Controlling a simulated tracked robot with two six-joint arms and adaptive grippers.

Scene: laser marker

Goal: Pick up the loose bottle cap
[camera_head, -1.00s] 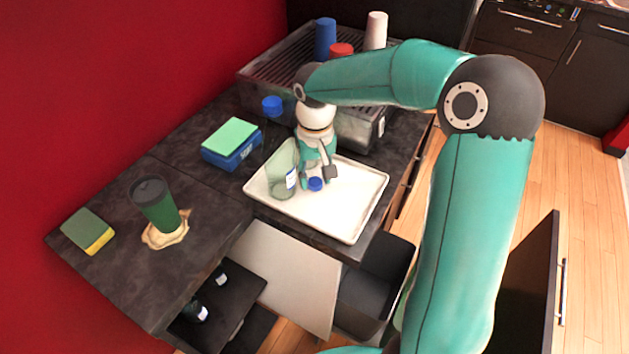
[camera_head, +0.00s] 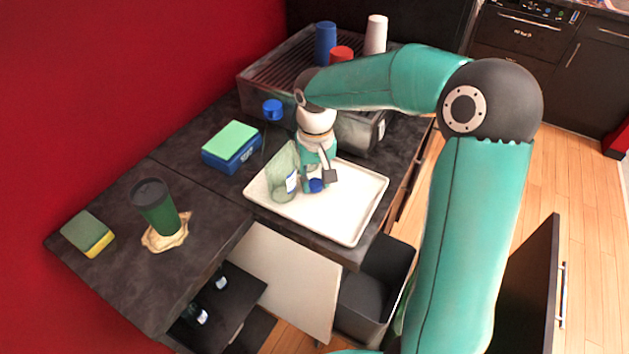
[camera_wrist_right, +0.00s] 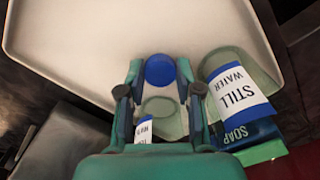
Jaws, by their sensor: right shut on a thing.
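The blue bottle cap (camera_head: 316,186) is low over or on the white tray, at the fingertips of my right gripper (camera_head: 318,180). In the right wrist view, the cap (camera_wrist_right: 160,71) lies between the fingertips of my right gripper (camera_wrist_right: 160,76), which is shut on it. A clear greenish item with a partly hidden label (camera_wrist_right: 160,108) shows between the fingers; I cannot tell its full shape. I cannot tell whether the cap still touches the tray. My left gripper is not in view.
A clear bottle (camera_head: 282,184) stands on the tray (camera_head: 340,222) left of my gripper. A blue soap box with a green sponge (camera_head: 231,140), a blue-capped bottle (camera_head: 272,108) and a green cup (camera_head: 155,207) in a spill stand on the dark counter. The tray's right part is clear.

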